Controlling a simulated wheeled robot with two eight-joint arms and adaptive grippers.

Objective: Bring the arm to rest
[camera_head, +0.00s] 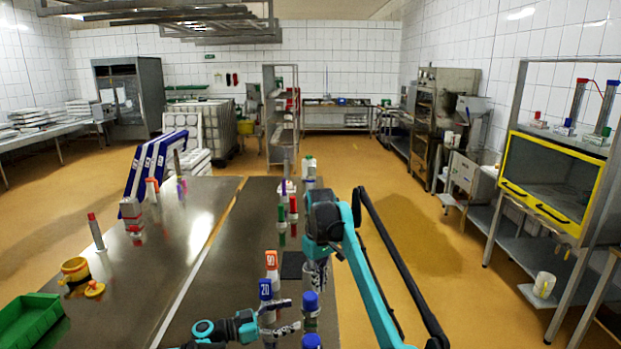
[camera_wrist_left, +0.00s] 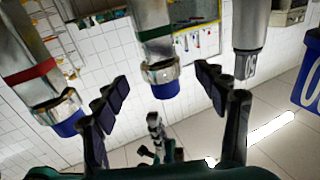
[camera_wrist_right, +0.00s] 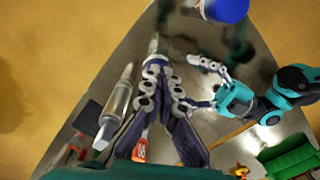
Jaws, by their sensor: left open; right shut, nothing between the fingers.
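My left gripper (camera_head: 286,316) is low in the head view, open, beside the blue tag marked 20 (camera_head: 265,290) and a blue-capped tube (camera_head: 311,302). In the left wrist view its spread fingers (camera_wrist_left: 163,84) show with a metallic, blue-ended cylinder (camera_wrist_left: 158,72) in line with the gap; I cannot tell whether it stands between them. My right arm (camera_head: 352,250) reaches over the table's right edge, its gripper (camera_head: 316,270) pointing down and partly hidden. In the right wrist view its fingers (camera_wrist_right: 157,62) are together and empty.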

